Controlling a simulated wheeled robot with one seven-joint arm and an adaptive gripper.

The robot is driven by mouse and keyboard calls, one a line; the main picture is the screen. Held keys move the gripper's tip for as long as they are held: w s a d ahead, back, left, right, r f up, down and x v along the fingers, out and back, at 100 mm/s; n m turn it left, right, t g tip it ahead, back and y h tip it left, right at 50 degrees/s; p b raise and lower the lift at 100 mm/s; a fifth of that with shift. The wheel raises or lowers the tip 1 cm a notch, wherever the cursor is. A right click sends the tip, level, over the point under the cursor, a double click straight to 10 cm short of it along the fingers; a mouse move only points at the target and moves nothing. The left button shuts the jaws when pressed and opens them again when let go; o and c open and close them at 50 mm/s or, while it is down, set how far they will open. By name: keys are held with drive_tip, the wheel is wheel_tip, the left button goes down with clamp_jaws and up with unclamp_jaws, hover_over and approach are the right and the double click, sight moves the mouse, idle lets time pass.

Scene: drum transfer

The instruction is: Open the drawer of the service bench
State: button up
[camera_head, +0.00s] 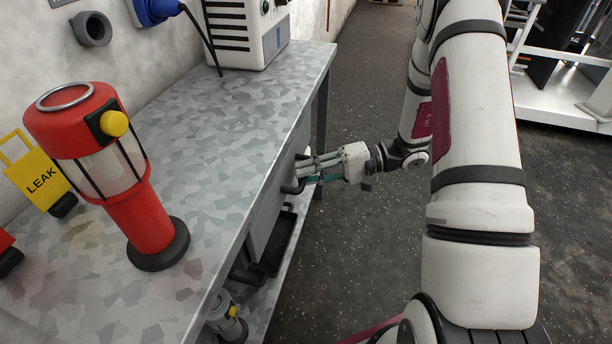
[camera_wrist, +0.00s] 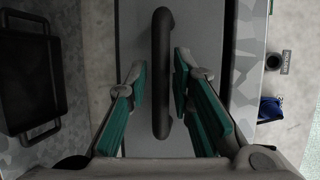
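The service bench (camera_head: 215,130) has a grey speckled metal top. Its drawer (camera_head: 266,208) is a plain grey front under the top's right edge and looks shut. The drawer front also shows in the wrist view (camera_wrist: 205,30). The drawer's dark bar handle (camera_wrist: 162,75) runs up the middle of the wrist view. My gripper (camera_wrist: 159,72) is open, with one green-padded finger on each side of the handle and a narrow gap on both sides. In the head view my gripper (camera_head: 305,172) is at the drawer front, and its fingertips partly hide the handle.
A red lantern-like device (camera_head: 135,205), a yellow LEAK sign (camera_head: 38,178) and a white machine (camera_head: 245,35) stand on the bench. A black tray (camera_head: 277,243) lies on the lower shelf. The dark floor (camera_head: 345,235) right of the bench is clear.

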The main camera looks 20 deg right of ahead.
drive_tip(key=shift+w+a, duration=0.1)
drive_tip(key=shift+a, duration=0.25)
clamp_jaws()
drive_tip(key=s+d+b, duration=0.1)
drive_tip(key=s+d, duration=1)
drive_tip(key=d, duration=0.5)
drive_tip(key=shift+s, duration=0.35)
drive_tip(key=shift+f, duration=0.1)
unclamp_jaws()
